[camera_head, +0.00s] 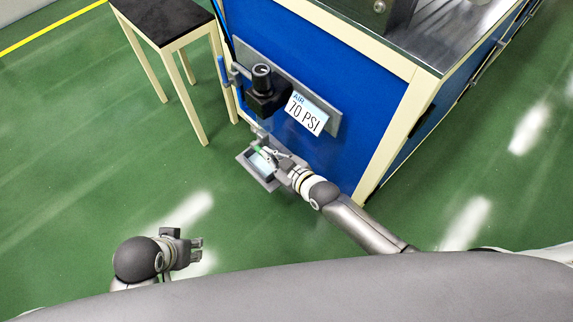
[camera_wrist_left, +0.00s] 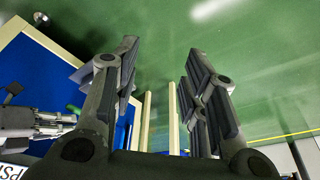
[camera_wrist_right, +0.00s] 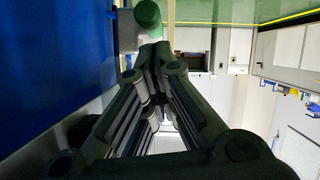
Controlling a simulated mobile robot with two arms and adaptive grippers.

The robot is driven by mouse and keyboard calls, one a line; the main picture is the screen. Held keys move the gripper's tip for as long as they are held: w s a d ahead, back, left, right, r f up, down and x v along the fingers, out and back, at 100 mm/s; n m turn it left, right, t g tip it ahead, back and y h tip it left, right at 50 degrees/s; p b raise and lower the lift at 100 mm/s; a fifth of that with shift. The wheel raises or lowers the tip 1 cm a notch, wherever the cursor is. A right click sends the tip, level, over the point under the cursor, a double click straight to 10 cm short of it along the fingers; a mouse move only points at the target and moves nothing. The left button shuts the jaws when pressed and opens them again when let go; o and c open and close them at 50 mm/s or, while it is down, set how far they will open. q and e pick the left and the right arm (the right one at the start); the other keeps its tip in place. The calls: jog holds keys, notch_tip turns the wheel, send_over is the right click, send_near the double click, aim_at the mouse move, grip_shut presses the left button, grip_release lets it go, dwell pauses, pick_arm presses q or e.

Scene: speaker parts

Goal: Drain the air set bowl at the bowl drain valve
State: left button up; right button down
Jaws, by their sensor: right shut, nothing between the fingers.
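The air set (camera_head: 265,95) is a black unit with a round knob on the blue panel. The green bowl drain valve (camera_head: 257,149) is a small spot below it in the head view, and a green cylinder (camera_wrist_right: 147,13) shows beyond the fingertips in the right wrist view. My right gripper (camera_head: 268,154) is at the valve; its fingers (camera_wrist_right: 152,52) come together, shut and empty, close to the green cylinder. I cannot tell whether they touch it. The bowl is not clearly visible. My left gripper (camera_head: 197,249) is open and empty over the floor; its spread fingers show in the left wrist view (camera_wrist_left: 158,75).
A grey tray (camera_head: 247,157) lies below the air set, partly behind my right gripper. A white sign (camera_head: 306,114) reads AIR 70 PSI. A black-topped stool (camera_head: 165,20) stands left of the blue cabinet (camera_head: 340,75). The green floor (camera_head: 90,160) at left is clear.

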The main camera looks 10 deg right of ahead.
pick_arm(q)
notch_tip(320, 180, down, 15)
jog(key=s+p, duration=0.2)
jog(key=p, duration=0.2)
jog(key=shift+g, duration=0.4)
pick_arm(e)
jog(key=r+v, duration=0.1)
jog(key=v, duration=0.9)
jog(key=shift+a, duration=0.2)
pick_arm(q)
jog(key=shift+a+r, duration=0.1)
pick_arm(e)
jog(key=shift+s, duration=0.15)
